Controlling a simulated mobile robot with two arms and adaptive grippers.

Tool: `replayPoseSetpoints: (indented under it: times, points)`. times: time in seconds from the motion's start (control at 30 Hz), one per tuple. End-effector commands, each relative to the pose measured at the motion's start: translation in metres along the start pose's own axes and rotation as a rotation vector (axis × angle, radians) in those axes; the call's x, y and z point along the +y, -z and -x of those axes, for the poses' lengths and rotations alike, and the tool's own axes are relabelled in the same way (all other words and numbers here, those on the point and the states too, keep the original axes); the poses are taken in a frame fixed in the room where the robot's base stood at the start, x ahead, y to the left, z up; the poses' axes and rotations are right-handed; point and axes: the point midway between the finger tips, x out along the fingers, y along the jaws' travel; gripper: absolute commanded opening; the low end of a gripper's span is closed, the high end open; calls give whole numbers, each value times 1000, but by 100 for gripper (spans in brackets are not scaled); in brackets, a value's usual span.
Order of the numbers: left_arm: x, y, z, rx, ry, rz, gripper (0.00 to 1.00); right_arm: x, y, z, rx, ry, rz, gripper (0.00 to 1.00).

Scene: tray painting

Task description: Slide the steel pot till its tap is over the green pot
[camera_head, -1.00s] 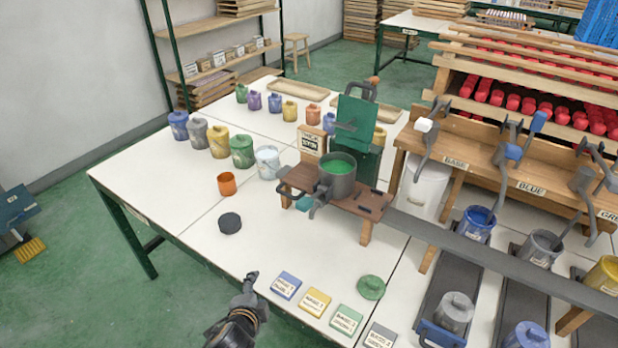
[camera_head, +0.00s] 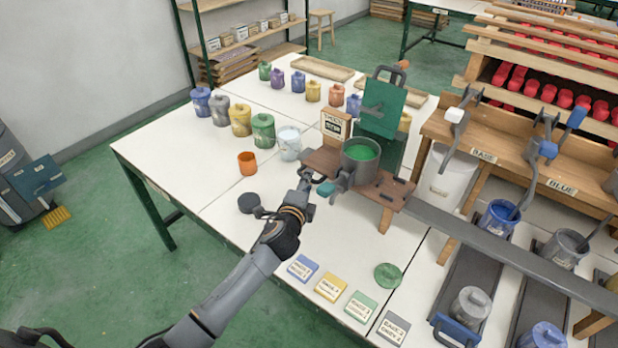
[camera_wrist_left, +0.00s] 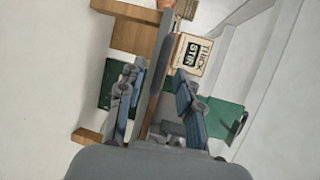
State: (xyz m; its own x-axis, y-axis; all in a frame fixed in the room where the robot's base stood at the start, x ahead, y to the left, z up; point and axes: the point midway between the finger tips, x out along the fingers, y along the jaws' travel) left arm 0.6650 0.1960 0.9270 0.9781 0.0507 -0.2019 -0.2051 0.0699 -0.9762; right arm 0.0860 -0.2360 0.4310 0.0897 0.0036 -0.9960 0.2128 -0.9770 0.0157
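The steel pot (camera_head: 361,160), filled with green paint, stands on a low wooden stand (camera_head: 400,190). Its tap with a teal handle (camera_head: 326,188) points to the front left. A larger green lidded pot (camera_head: 263,130) stands in the row at the left, away from the tap; a smaller green one (camera_head: 265,70) is farther back. My left gripper (camera_head: 307,178) is just left of the tap; contact cannot be told. In the left wrist view its fingers (camera_wrist_left: 160,90) are apart, with a grey strip showing between them that I cannot identify. My right gripper is out of view.
An orange cup (camera_head: 247,163) and a black disc (camera_head: 248,203) sit left of my gripper. A THICK STIR sign (camera_head: 335,127) stands behind the stand. Coloured cards (camera_head: 331,288) and a green lid (camera_head: 388,276) lie at the front. White tabletop is clear between.

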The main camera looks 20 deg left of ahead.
Motion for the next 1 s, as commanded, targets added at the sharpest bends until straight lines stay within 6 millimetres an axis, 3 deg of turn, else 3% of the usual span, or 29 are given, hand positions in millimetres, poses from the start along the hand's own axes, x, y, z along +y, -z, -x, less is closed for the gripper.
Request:
replayPoseSetpoints:
  times: [0.23, 0.6, 0.8, 1.0]
  points:
    - [0, 0, -25, -1, 1, 0, 35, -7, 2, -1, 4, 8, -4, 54]
    - [0, 0, -29, 0, 0, 0, 35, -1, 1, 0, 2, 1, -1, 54]
    - [0, 0, -29, 0, 0, 0, 0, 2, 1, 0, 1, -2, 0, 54]
    - [0, 0, -29, 0, -1, 0, 0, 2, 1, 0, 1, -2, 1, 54]
